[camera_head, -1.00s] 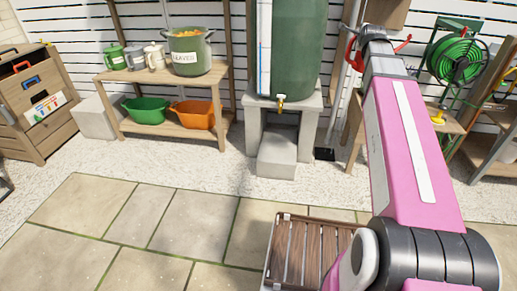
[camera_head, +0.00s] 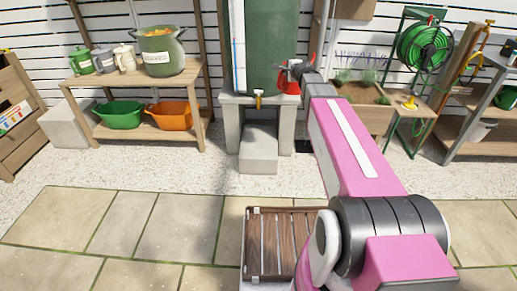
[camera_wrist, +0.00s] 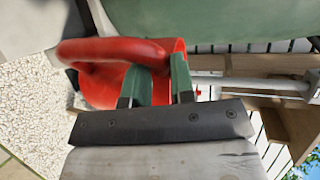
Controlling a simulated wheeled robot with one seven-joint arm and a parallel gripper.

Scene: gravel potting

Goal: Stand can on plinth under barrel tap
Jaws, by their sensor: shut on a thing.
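The red can (camera_head: 288,82) is held by my gripper (camera_head: 296,68) in the head view. In the wrist view the can (camera_wrist: 97,90) and its rounded handle lie at the fingers of my gripper (camera_wrist: 162,88), which are shut on it. The green barrel (camera_head: 275,45) stands behind the can. Its brass tap (camera_head: 259,97) is a little left of and below the can. The low grey concrete plinth (camera_head: 258,155) stands below the tap, and its top looks clear. The can appears above the plinth and to its right; its exact depth is hard to tell.
The barrel rests on a grey concrete stand (camera_head: 232,120). A wooden shelf (camera_head: 140,75) with mugs, a green pot and tubs is at left. A planter (camera_head: 365,108) and a green hose reel (camera_head: 424,47) are at right. A slatted wooden crate (camera_head: 268,245) is in front.

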